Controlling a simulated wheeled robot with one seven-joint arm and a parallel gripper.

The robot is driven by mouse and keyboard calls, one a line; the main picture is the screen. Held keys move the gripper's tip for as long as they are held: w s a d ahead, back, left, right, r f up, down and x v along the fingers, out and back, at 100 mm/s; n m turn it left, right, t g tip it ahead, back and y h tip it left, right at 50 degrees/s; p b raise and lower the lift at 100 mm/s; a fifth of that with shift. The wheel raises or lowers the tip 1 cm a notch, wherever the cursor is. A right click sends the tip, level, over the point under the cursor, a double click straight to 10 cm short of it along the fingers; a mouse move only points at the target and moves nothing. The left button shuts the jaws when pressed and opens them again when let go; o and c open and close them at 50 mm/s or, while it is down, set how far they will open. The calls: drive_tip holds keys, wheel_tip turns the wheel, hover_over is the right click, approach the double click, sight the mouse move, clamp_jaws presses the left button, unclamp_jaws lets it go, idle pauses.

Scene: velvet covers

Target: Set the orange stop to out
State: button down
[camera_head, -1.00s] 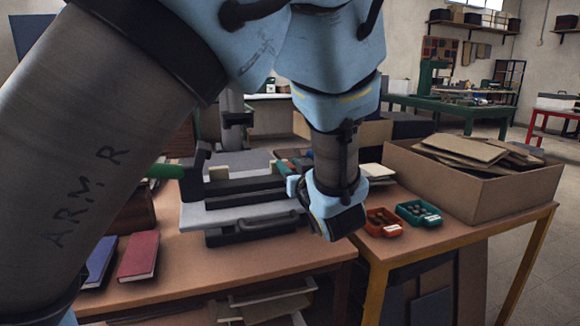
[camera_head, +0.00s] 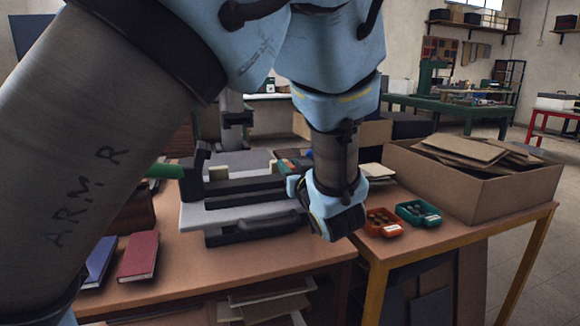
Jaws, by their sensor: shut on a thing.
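A grey and black bench machine (camera_head: 232,195) with long dark bars and a green lever handle (camera_head: 165,171) stands on the wooden table. My gripper (camera_head: 290,176) is at the right end of the machine's bars, mostly hidden behind my wrist. A small orange patch (camera_head: 289,163), which looks like the orange stop, shows right by the fingers. My gripper appears shut on it. The fingertips and the exact contact are too small and covered to make out, and I cannot read the stop's position.
To the right are a red tray (camera_head: 382,222) and a teal tray (camera_head: 418,213) of small parts, and a large cardboard box (camera_head: 480,185) of boards. A red book (camera_head: 138,256) and a blue book (camera_head: 101,258) lie front left. The table's front middle is clear.

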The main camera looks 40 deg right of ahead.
drive_tip(key=shift+d, duration=0.15)
drive_tip(key=d, duration=0.1)
drive_tip(key=s+d+p, duration=0.1)
drive_tip(key=d, duration=0.1)
drive_tip(key=shift+s+d+r, duration=0.1)
drive_tip(key=shift+s+d, duration=0.2)
drive_tip(key=shift+d, duration=0.15)
drive_tip(key=c, duration=0.6)
unclamp_jaws()
drive_tip(key=shift+c, duration=0.2)
